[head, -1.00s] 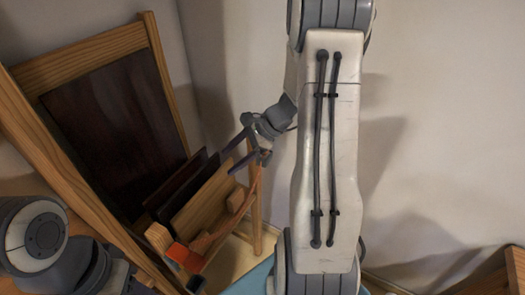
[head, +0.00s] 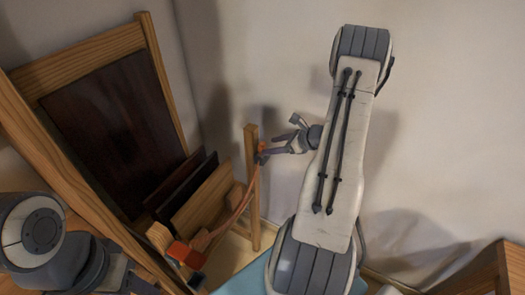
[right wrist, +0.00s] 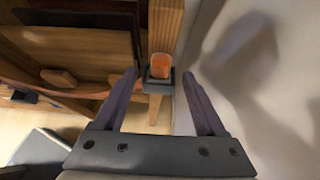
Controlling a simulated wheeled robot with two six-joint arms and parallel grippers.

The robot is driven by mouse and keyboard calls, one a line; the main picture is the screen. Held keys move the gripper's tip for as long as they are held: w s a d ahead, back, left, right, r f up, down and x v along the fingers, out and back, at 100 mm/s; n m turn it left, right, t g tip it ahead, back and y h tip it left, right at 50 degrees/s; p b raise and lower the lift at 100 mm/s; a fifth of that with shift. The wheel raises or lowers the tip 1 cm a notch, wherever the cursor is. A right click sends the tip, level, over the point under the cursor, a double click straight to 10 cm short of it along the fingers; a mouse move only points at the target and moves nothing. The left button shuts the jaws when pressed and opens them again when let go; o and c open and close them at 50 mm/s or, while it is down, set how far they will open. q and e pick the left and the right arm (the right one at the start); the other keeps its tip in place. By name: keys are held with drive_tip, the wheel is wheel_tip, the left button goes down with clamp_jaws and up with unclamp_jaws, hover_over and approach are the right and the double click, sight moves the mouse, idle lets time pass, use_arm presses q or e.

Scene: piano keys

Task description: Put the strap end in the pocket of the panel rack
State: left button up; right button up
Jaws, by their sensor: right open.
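The orange strap end (right wrist: 160,66) stands up out of a small dark pocket (right wrist: 158,84) on the wooden post of the panel rack. In the head view the strap end (head: 263,147) and pocket (head: 262,158) show small on the post. The brown strap (head: 232,212) curves down from there towards a red-orange block. My right gripper (head: 270,151) is open; in the right wrist view its fingers (right wrist: 160,75) stand apart on both sides of the strap end, without visible contact. How deep the strap end sits is hidden. Only part of my left arm shows, at lower left.
The panel rack (head: 205,195) holds dark panels (head: 185,185). The red-orange block (head: 185,254) is at its front. A large wooden frame with a dark panel (head: 115,110) leans at left. The wall is close behind the post; a blue surface (head: 245,277) lies below.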

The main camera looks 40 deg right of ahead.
sight(265, 146)
drive_tip(key=shift+p+x, duration=0.5)
drive_tip(key=shift+x, duration=1.5)
clamp_jaws()
drive_tip(key=shift+r, duration=0.1)
